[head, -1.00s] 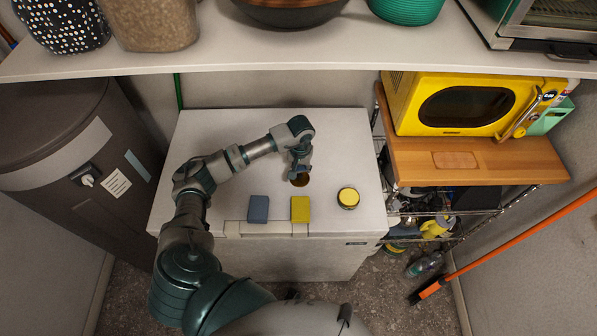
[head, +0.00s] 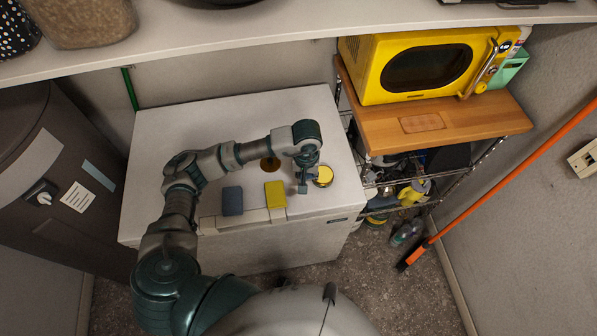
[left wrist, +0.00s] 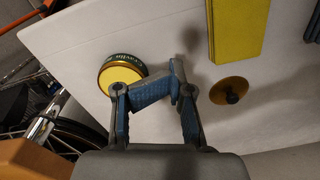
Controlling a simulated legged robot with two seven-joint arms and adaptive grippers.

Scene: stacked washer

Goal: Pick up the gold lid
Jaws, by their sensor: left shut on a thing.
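The gold lid (head: 270,163) lies on the white washer top (head: 230,120), left of my left gripper in the head view. In the left wrist view the gold lid (left wrist: 230,91) is a flat disc with a dark knob, apart from the fingers. My left gripper (head: 303,184) points down above the washer top between the lid and a round tin. In the left wrist view its blue fingers (left wrist: 174,88) are drawn together on something that I cannot make out. My right gripper is not in view.
The round tin with a yellow top (head: 323,176) stands just right of my gripper. A yellow block (head: 275,194) and a blue-grey block (head: 232,201) lie near the washer's front edge. A shelf (head: 250,40) overhangs the back. A yellow microwave (head: 425,68) is at right.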

